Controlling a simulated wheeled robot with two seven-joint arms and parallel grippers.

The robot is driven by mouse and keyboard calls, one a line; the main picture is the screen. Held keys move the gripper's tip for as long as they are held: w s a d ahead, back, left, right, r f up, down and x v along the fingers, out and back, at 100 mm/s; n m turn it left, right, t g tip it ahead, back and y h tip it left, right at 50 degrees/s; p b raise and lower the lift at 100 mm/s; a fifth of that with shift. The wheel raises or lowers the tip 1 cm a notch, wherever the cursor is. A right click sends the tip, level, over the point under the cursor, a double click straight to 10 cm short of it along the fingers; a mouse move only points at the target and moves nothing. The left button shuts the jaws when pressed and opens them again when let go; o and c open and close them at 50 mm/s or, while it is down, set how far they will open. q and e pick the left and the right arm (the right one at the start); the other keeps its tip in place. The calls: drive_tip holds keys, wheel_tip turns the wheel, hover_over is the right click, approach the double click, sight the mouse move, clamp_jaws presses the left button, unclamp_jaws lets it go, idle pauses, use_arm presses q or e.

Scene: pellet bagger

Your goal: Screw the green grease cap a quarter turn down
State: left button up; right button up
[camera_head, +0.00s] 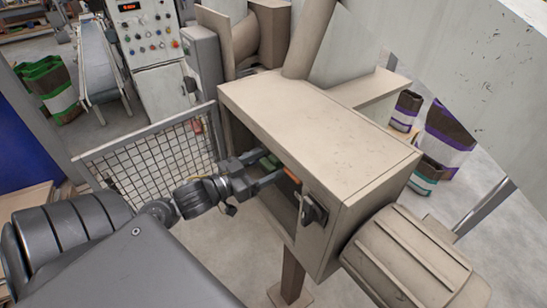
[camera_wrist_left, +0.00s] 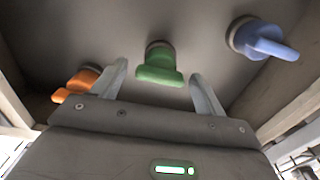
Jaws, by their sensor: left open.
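The green grease cap (camera_wrist_left: 160,65) is on the dark back wall inside the beige housing (camera_head: 310,120). In the left wrist view it lies between the two fingers of my left gripper (camera_wrist_left: 158,82), with space on both sides. My left gripper (camera_head: 270,170) is open and reaches into the housing's open side in the head view. An orange cap (camera_wrist_left: 82,80) is to the left of the green one and a blue cap (camera_wrist_left: 262,40) to the right in the wrist view. My right gripper is not in view.
The housing's top and side edges surround the opening closely. A black handle (camera_head: 314,208) is on its front frame, and a motor (camera_head: 405,262) juts out below right. A mesh guard (camera_head: 155,160) stands to the left.

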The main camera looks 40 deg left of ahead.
sight(264, 166)
use_arm(q)
drive_tip(key=shift+p+x, duration=0.3)
drive_tip(key=shift+x, duration=1.2)
drive_tip(key=shift+c, duration=0.8)
drive_tip(key=c, duration=0.8)
